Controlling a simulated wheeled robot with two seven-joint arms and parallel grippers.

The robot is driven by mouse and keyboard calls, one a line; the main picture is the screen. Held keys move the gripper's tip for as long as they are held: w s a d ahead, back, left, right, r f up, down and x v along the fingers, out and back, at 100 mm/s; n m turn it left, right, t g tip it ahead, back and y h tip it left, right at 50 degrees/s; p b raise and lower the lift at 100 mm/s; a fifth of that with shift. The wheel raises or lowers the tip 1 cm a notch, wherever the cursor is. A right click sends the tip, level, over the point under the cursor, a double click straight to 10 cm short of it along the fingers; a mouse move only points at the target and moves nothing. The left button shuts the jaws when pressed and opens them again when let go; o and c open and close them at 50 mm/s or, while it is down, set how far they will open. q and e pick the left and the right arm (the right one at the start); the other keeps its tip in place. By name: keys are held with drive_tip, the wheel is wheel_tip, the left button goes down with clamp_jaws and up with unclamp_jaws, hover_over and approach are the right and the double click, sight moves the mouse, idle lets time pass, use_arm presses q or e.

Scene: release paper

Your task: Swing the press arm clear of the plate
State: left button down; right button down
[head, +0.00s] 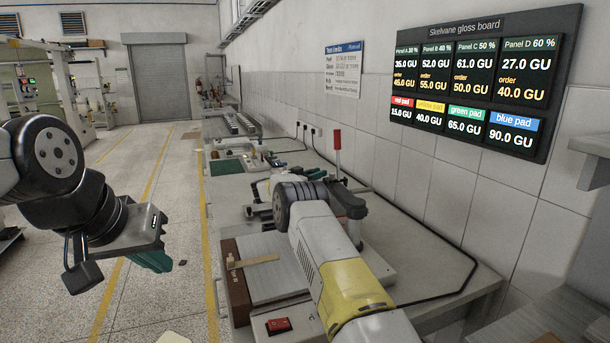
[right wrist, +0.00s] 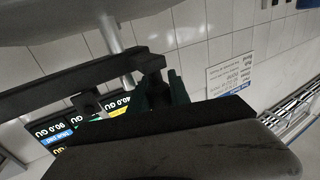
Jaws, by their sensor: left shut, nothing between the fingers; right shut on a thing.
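The press (head: 356,232) stands on the bench against the wall side, with a dark post and an upright red-tipped lever (head: 337,153). Its black press arm (head: 347,201) shows beyond my right forearm, and as a long dark bar in the right wrist view (right wrist: 70,82). My right gripper (right wrist: 162,92) has its green fingers shut on the small end of this bar. In the head view my right gripper (head: 308,173) is partly hidden by its own wrist. A grey metal plate (head: 282,278) lies on the bench, partly behind my right arm. My left gripper (head: 150,262) is shut and empty over the floor.
A tan strip (head: 254,262) lies by a brown block (head: 234,285) at the plate's left side. A red switch (head: 278,325) sits at the bench's near edge. A black cable (head: 420,285) runs along the wall side. The gloss board (head: 480,80) hangs above.

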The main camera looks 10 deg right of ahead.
drive_tip(key=shift+r, duration=0.1)
drive_tip(key=c, duration=1.5)
unclamp_jaws()
drive_tip(key=v, duration=0.7)
drive_tip(key=shift+a, duration=0.4)
drive_tip(key=shift+s, duration=0.15)
